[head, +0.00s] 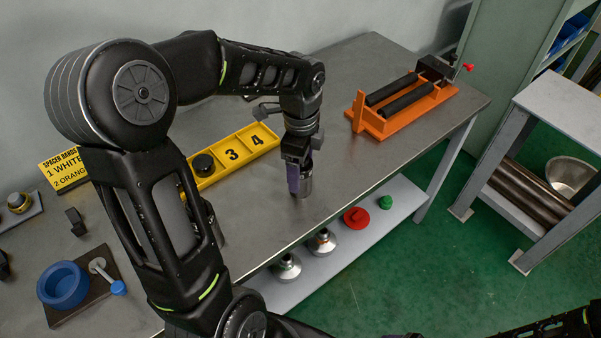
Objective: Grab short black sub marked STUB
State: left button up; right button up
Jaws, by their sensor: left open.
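My left gripper (299,182) points down over the steel bench (345,165), right of the yellow tray, with its jaws open. A short grey-dark cylinder (306,186) stands at its fingertips, close to the bench top. It may be the short sub, but no STUB marking can be read, and the gripper partly hides it. A short black round piece (203,164) sits in the yellow tray (233,155), left of the number 3. My right gripper is not in view.
An orange stand (400,103) with black bars is at the back right. A blue ring (63,285) sits on a dark board at the left. A lower shelf (335,252) holds metal domes and a red piece (356,218). The bench is clear right of the gripper.

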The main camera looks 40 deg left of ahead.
pick_arm(q)
notch_tip(320, 180, down, 3)
jog(key=shift+r, duration=0.15)
dwell(0.5)
grip_shut()
dwell(0.7)
